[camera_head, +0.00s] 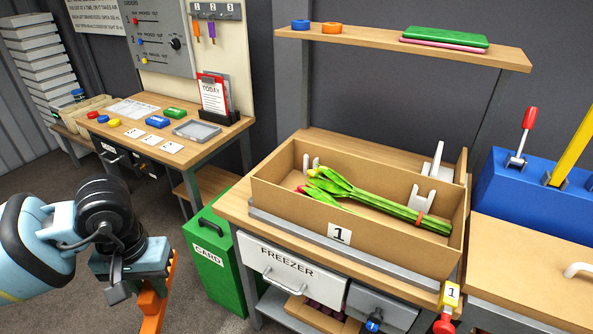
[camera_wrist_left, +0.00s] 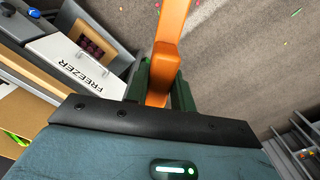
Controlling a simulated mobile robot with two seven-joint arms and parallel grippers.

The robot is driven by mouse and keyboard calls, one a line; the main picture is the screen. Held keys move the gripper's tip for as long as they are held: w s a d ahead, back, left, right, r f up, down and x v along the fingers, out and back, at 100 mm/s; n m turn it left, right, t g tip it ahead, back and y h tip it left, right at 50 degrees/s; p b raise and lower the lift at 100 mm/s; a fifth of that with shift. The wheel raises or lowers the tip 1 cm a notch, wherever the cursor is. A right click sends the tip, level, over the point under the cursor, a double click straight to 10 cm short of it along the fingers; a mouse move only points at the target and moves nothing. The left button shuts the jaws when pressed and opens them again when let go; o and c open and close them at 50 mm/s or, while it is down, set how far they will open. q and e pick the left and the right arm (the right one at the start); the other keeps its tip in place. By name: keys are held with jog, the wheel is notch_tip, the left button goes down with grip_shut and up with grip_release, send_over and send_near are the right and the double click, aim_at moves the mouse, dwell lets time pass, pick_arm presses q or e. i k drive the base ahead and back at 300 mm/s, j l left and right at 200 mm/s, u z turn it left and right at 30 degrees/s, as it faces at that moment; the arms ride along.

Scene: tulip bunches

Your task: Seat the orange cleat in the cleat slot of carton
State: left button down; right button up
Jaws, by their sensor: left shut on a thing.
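My left gripper (camera_head: 151,281) is shut on the orange cleat (camera_head: 154,305) at the lower left, over the floor and well apart from the carton. In the left wrist view the cleat (camera_wrist_left: 172,40) stands between the dark green fingers (camera_wrist_left: 160,90) and runs past the top edge. The open brown carton (camera_head: 283,204), marked 1, sits on the wooden bench. Green tulips (camera_head: 375,205) with a red band lie in it. White upright pieces (camera_head: 424,197) stand inside near its ends. I cannot clearly make out the cleat slot. My right gripper is not in view.
A green CARD bin (camera_head: 212,262) stands between my left gripper and the bench. A FREEZER drawer (camera_head: 290,271) is under the carton. A shelf (camera_head: 440,48) spans above it. A blue block with levers (camera_head: 520,195) stands to the right. Open floor surrounds the cleat.

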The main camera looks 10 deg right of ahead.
aim_at(432, 254)
jog(key=k+z, duration=0.1)
jog(key=z, duration=0.3)
jog(key=k+z, duration=0.1)
jog(key=z, duration=0.25)
jog(key=k+l+z, duration=0.1)
jog(key=z, duration=0.3)
jog(key=k+l+z, duration=0.2)
jog(key=z, duration=0.3)
jog(key=i, duration=0.9)
